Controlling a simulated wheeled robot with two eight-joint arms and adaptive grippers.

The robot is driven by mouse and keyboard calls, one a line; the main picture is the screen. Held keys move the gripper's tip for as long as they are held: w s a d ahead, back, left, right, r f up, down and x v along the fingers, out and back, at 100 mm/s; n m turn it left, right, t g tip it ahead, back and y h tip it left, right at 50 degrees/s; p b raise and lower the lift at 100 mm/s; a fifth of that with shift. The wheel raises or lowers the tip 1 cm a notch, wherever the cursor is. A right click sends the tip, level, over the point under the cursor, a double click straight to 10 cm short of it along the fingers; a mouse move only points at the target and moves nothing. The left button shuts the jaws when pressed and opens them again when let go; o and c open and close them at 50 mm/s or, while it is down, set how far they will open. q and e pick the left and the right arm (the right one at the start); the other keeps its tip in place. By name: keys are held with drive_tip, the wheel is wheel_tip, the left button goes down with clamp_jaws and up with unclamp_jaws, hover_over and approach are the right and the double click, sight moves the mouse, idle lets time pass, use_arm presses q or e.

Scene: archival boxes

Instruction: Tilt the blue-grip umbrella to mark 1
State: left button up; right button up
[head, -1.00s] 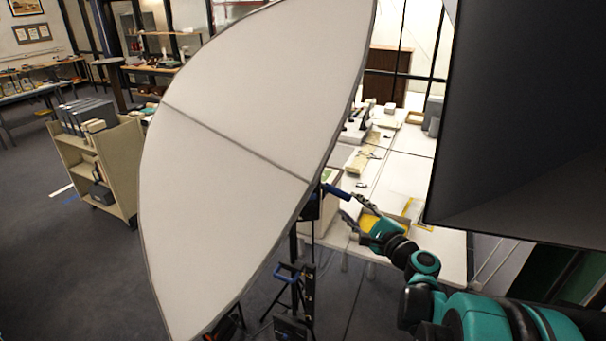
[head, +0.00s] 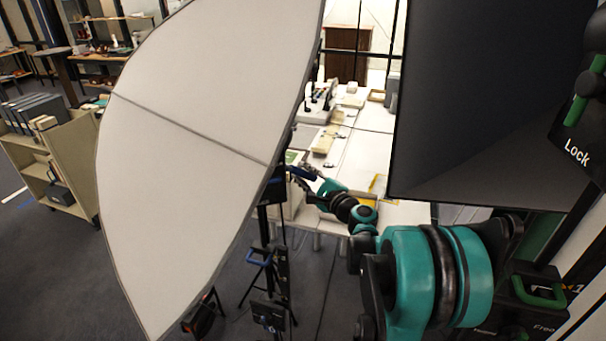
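The blue-grip umbrella (head: 200,110) is a large pale panel with a dark rim, leaning across the left middle of the head view. Its short blue grip (head: 301,173) sticks out to the right, just past the panel's right edge. My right gripper (head: 308,180) is at the blue grip, with its fingers beside or around it. Whether the fingers are closed on the grip is too small to tell. The umbrella's own mark 1 does not show. My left gripper is out of view.
A dark softbox (head: 480,90) hangs at the right, above my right arm. A green-handled unit (head: 540,295) marked "Free" and 1 stands lower right. A stand with a blue handle (head: 260,257) is below the panel. White tables (head: 370,155) lie behind; a shelf cart (head: 60,165) stands left.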

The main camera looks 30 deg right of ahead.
clamp_jaws()
drive_tip(key=r+n+p, duration=0.1)
drive_tip(key=d+r+n+p, duration=0.1)
drive_tip(key=r, duration=0.1)
drive_tip(key=shift+s+r+g+p, duration=0.15)
drive_tip(key=shift+r+g+p, duration=0.15)
drive_tip(key=shift+g+p, duration=0.1)
drive_tip(key=shift+r+n, duration=0.25)
drive_tip(key=shift+n, duration=0.05)
drive_tip(key=shift+d, duration=0.1)
drive_tip(key=o, duration=0.6)
unclamp_jaws()
drive_tip(key=shift+s, duration=0.1)
